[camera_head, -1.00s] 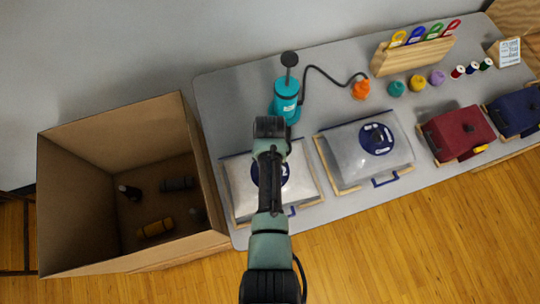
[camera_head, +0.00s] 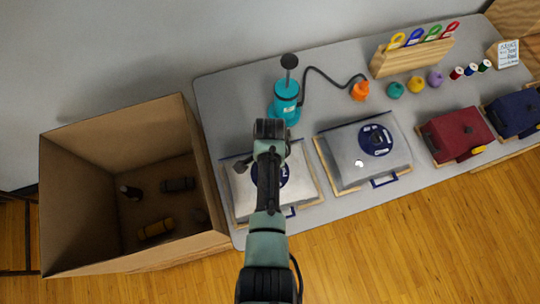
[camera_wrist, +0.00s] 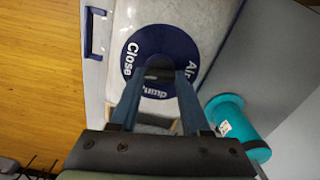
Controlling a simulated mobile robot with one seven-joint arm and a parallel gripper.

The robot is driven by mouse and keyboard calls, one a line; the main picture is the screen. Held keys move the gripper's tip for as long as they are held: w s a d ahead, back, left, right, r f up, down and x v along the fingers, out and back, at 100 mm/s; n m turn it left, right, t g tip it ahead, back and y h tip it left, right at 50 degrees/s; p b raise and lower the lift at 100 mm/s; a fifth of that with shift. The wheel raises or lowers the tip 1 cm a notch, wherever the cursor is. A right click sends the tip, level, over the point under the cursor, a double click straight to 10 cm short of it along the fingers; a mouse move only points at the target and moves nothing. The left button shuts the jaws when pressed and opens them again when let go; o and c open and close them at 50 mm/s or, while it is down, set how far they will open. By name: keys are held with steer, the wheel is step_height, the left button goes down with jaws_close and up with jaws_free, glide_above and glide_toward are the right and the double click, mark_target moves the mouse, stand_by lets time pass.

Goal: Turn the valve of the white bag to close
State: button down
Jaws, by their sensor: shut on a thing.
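The white bag (camera_head: 240,192) lies flat at the left end of the table, partly hidden under my arm in the head view. Its round dark blue valve plate (camera_wrist: 132,62) shows in the wrist view with white words: "Close" on the left, "Air" at the upper right, "Pump" at the bottom. My gripper (camera_wrist: 160,72) is shut on the dark knob (camera_wrist: 160,62) at the middle of the plate. The fingertips hide part of the knob, so I cannot tell exactly which word it points to.
A grey bag (camera_head: 345,168) with its own valve lies to the right. A teal pump (camera_head: 284,103) stands behind the white bag, its hose running to an orange piece (camera_head: 360,91). A large open cardboard box (camera_head: 110,120) stands left. Red (camera_head: 460,130) and blue (camera_head: 512,115) bags lie farther right.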

steer(key=shift+m, duration=1.2)
steer(key=shift+c, duration=1.8)
jaws_free()
steer(key=shift+r, duration=0.15)
step_height(320, 180, up, 13)
steer(key=shift+b, duration=0.4)
